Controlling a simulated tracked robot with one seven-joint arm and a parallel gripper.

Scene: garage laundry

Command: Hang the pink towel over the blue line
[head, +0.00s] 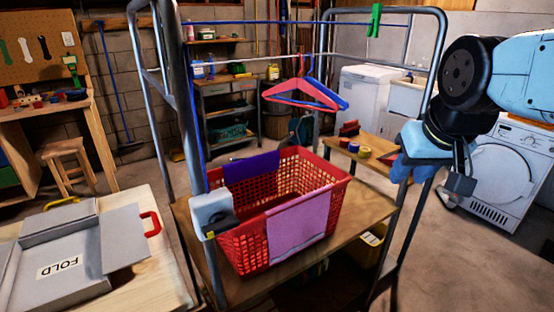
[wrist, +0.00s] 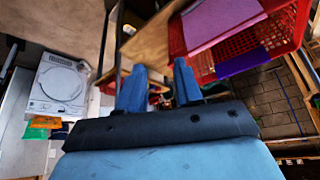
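The pink towel (head: 299,222) hangs over the front wall of a red basket (head: 246,249) on a wooden shelf. In the wrist view the towel (wrist: 220,22) shows at the top right, on the basket. The blue line (head: 270,22) runs across the top of a grey metal rack. A green peg (head: 375,20) sits on it near the right end. My gripper (head: 398,172) is right of the basket, below the line and apart from the towel. The wrist view shows its blue fingers (wrist: 159,75) spread, with nothing held between them.
A purple cloth (head: 251,169) lies over the basket's back rim. Pink and blue hangers (head: 302,92) hang from a lower pale line. Rack posts (head: 427,110) stand near my arm. A folding board (head: 62,250) lies on the left table. A white washer (head: 503,172) stands right.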

